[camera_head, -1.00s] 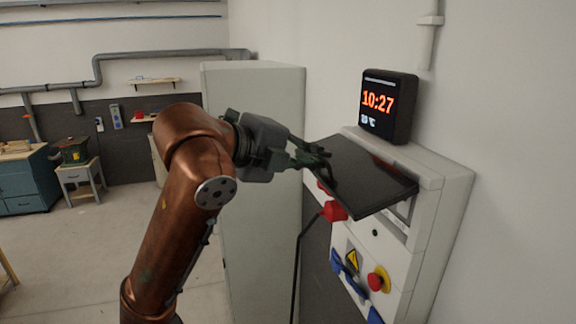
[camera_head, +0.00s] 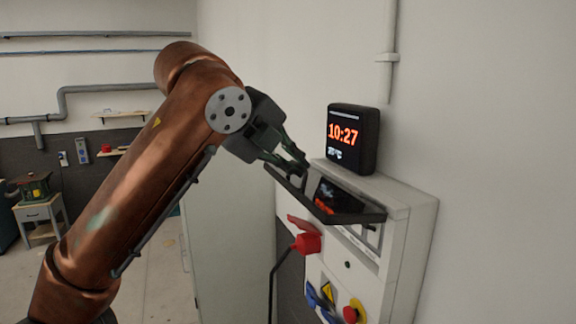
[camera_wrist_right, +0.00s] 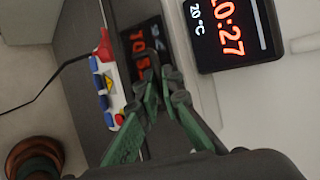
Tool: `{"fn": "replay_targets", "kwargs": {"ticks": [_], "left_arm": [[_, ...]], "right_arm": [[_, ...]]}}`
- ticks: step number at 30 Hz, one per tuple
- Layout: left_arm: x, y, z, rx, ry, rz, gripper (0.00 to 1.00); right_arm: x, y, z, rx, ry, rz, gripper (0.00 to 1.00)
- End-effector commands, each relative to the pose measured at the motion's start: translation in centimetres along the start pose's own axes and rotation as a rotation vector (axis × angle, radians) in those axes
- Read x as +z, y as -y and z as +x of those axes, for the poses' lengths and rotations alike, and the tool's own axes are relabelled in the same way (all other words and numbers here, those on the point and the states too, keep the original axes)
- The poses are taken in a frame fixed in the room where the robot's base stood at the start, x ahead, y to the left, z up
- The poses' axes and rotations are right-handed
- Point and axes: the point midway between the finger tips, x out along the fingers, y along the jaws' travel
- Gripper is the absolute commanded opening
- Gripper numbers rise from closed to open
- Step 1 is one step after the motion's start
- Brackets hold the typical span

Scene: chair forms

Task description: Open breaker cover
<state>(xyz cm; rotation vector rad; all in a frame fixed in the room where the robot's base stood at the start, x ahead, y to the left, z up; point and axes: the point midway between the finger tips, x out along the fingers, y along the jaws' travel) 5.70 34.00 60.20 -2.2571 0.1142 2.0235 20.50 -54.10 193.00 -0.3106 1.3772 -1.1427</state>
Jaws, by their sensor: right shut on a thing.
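The breaker cover (camera_head: 350,200) is a dark, glossy flap on the front of the white electrical box (camera_head: 408,215). It stands swung out and up, and the box face shows below it. My right gripper (camera_head: 302,170) is shut on the cover at its left, outer edge. In the right wrist view, the gripper fingers (camera_wrist_right: 165,97) are close together over the dark cover (camera_wrist_right: 123,45), which mirrors red clock digits. The exact contact at the fingertips is hard to make out. My left gripper is not in view.
A black digital clock (camera_head: 352,138) stands on top of the box. Below the cover are a red plug (camera_head: 306,243) with a black cable and a red-and-yellow stop button (camera_head: 354,311). A pale cabinet (camera_head: 232,230) stands left of the box. Open floor lies farther left.

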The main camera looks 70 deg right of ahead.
Motion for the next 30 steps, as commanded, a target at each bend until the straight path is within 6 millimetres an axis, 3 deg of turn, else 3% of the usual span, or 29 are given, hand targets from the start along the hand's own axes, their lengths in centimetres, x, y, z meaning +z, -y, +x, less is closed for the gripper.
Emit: {"fn": "replay_targets", "kwargs": {"ticks": [8, 9, 16, 25, 30], "left_arm": [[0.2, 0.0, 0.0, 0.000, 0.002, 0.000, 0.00], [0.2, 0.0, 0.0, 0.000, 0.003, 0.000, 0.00], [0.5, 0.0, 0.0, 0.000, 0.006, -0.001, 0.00], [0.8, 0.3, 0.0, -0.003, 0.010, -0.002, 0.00], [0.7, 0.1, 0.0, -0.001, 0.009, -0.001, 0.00]], "right_arm": [[-0.2, 0.0, 0.2, 0.002, -0.006, 0.003, 0.00], [-0.2, 0.0, 0.2, 0.002, -0.006, 0.003, 0.09], [-0.1, -0.1, 0.0, 0.001, -0.002, 0.001, 0.24], [0.0, -0.1, -0.2, 0.000, 0.000, 0.000, 0.24], [0.1, 0.0, -2.1, -0.002, 0.004, -0.001, 0.24]]}}
